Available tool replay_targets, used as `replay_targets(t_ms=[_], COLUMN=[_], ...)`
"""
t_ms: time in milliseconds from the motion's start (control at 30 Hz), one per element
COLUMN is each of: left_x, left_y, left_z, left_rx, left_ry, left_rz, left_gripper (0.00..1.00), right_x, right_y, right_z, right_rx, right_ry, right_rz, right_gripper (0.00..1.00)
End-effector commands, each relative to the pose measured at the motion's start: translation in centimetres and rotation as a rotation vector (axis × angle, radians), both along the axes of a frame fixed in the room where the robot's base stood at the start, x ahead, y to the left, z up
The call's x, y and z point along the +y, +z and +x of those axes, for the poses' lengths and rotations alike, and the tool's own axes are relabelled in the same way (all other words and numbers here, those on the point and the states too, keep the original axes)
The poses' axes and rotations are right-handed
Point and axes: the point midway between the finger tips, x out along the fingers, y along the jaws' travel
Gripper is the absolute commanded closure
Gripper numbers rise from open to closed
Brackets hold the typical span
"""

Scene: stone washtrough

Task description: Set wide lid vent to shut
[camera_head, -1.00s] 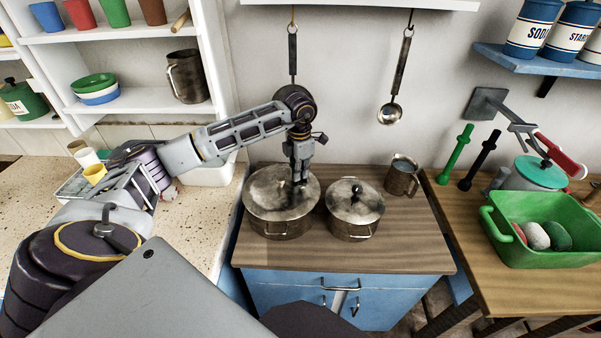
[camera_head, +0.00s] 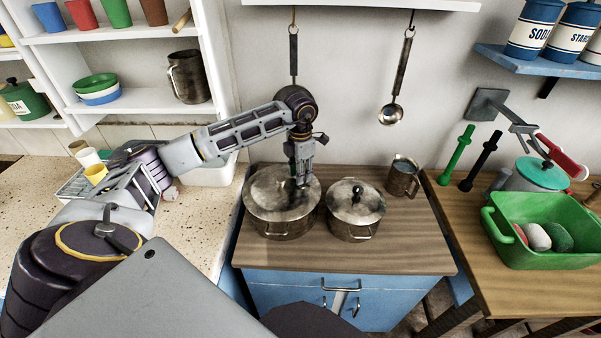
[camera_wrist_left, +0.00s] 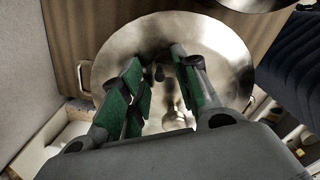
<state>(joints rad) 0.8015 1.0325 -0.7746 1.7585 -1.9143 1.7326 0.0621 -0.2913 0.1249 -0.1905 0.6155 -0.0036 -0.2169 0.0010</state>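The wide lid (camera_head: 268,190) is a worn grey metal disc on the large pot (camera_head: 283,228), left of a smaller lidded pot. My left gripper (camera_head: 302,183) points down over the right part of the wide lid. In the left wrist view the lid (camera_wrist_left: 120,55) fills the middle. The gripper's green-padded fingers (camera_wrist_left: 160,72) stand apart there. A small dark piece shows between the fingertips, with a shiny upright shape just below it. I cannot tell which is the vent, how it is set, or whether a finger touches it. My right gripper is not in view.
The smaller pot (camera_head: 354,215) stands close on the right with a dark-knobbed lid. A metal jug (camera_head: 402,177) is behind it. A ladle (camera_head: 391,110) hangs on the wall. The front of the wooden top (camera_head: 345,257) is clear. A green tub (camera_head: 545,245) is further right.

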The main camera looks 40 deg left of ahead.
Motion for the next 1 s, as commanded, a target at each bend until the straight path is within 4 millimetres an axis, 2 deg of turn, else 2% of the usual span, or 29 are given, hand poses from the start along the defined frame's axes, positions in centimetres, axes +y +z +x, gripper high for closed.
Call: replay_targets(t_ms=[267,800,1000], left_x=[0.0,0.0,0.0], left_y=[1.9,9.5,11.3], left_z=[0.1,0.1,0.1], left_rx=[-0.003,-0.003,-0.002], left_ry=[0.001,-0.001,0.0], left_rz=[-0.001,-0.001,-0.001], left_gripper=[0.69,0.69,0.69], right_x=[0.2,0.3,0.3], right_y=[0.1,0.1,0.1], right_z=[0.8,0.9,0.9], right_rx=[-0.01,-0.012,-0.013], right_ry=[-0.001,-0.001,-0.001], right_rz=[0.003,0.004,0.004], right_gripper=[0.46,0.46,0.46])
